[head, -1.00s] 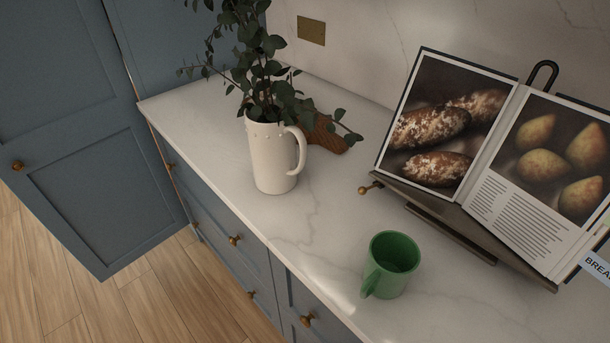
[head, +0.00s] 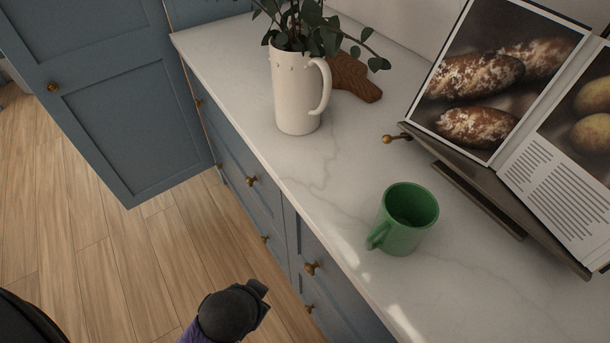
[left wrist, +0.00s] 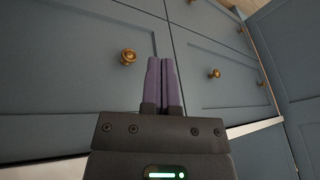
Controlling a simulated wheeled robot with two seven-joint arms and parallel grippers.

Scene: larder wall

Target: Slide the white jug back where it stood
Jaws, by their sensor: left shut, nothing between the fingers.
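The white jug (head: 295,98) stands upright on the pale marble worktop (head: 335,200), towards its far left end. It holds leafy green stems, and its handle faces right. No gripper is near it. My left gripper (left wrist: 161,62) is shut and empty in the left wrist view, with its purple fingers together in front of the blue drawer fronts. In the head view a dark part of my left arm shows at the bottom, over the floor in front of the drawers, well below and apart from the jug. My right gripper is in neither view.
A green mug (head: 405,220) stands nearer on the worktop. An open cookbook (head: 500,85) rests on a dark stand at the right. A wooden board (head: 355,78) lies behind the jug. Blue drawers with brass knobs (head: 251,181) and a tall blue door (head: 120,110) border the worktop.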

